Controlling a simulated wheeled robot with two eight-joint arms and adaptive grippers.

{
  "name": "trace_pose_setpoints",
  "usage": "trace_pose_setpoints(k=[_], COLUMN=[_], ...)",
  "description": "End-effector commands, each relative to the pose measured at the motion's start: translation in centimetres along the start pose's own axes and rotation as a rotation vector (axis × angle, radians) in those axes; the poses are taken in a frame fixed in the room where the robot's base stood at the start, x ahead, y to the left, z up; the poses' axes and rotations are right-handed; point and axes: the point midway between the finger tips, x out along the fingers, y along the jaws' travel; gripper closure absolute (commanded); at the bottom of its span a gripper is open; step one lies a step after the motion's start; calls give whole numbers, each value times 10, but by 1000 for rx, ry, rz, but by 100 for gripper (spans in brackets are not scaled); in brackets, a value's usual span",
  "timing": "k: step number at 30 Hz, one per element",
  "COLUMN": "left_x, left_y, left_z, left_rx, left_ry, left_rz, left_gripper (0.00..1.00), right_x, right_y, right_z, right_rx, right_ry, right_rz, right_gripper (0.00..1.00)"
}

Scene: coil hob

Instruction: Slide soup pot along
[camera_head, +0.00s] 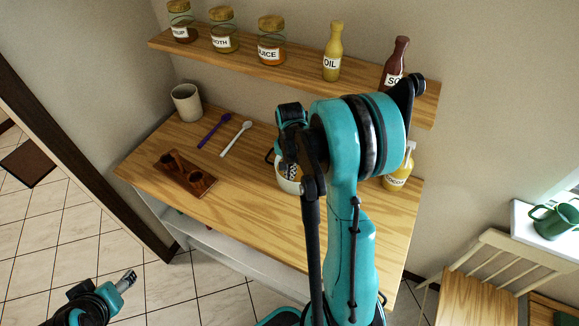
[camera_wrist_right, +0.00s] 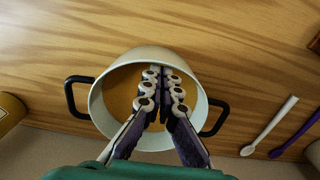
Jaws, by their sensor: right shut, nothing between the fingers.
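The soup pot (camera_wrist_right: 97,108) is cream-coloured with two black side handles and holds orange soup (camera_wrist_right: 124,92). It shows whole in the right wrist view apart from what my fingers cover. In the head view the pot (camera_head: 287,184) stands on the wooden counter, mostly hidden behind my right arm. My right gripper (camera_wrist_right: 166,72) is shut and empty, its fingertips over the pot's opening near one rim. Whether they touch the pot's wall I cannot tell. My left gripper (camera_head: 127,281) is low at the left, away from the counter; its jaw state is unclear.
The counter (camera_head: 240,215) holds a beige cup (camera_head: 187,103), a purple spoon (camera_head: 213,131), a white spoon (camera_head: 235,139), a wooden holder (camera_head: 185,174) and a yellow bottle (camera_head: 398,178). Jars and bottles line the wall shelf (camera_head: 300,72).

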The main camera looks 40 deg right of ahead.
Motion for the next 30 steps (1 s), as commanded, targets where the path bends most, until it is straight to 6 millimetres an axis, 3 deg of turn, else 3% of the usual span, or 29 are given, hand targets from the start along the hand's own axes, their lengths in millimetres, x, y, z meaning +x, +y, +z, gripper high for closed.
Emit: trace_pose_setpoints(k=[5, 17, 20, 30], left_x=[2, 2, 5, 12], left_y=[0, 0, 0, 0], left_z=[2, 2, 3, 9], left_rx=[0, 0, 0, 0], left_ry=[0, 0, 0, 0], left_rz=[0, 0, 0, 0], left_gripper=[41, 41, 41, 41], right_x=[12, 12, 13, 13], right_y=[0, 0, -1, 0], right_z=[0, 4, 20, 120], right_rx=[-1, -2, -3, -8], right_ry=[0, 0, -1, -1], right_rz=[0, 0, 0, 0], right_gripper=[100, 100, 100, 100])
